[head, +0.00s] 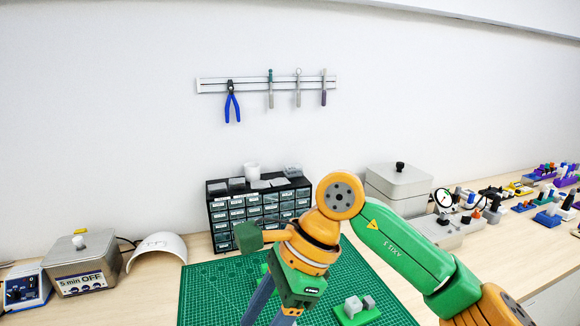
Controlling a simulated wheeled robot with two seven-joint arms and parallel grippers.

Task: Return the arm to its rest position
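My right arm comes in from the right, orange and green, bent at a high elbow. Its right gripper (268,316) hangs over the green cutting mat (215,290), pointing down. Its two grey-blue fingers stand apart with mat showing between them. The fingertips are cut off by the bottom edge, so what is below them is hidden. My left gripper is not in view.
A black drawer cabinet (222,222) stands behind the mat, close to my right gripper. A green block with grey pieces (357,308) is on the mat. A white curved shell (160,243) and control boxes (84,264) are left; a grey lidded box (398,185) and fixtures are right.

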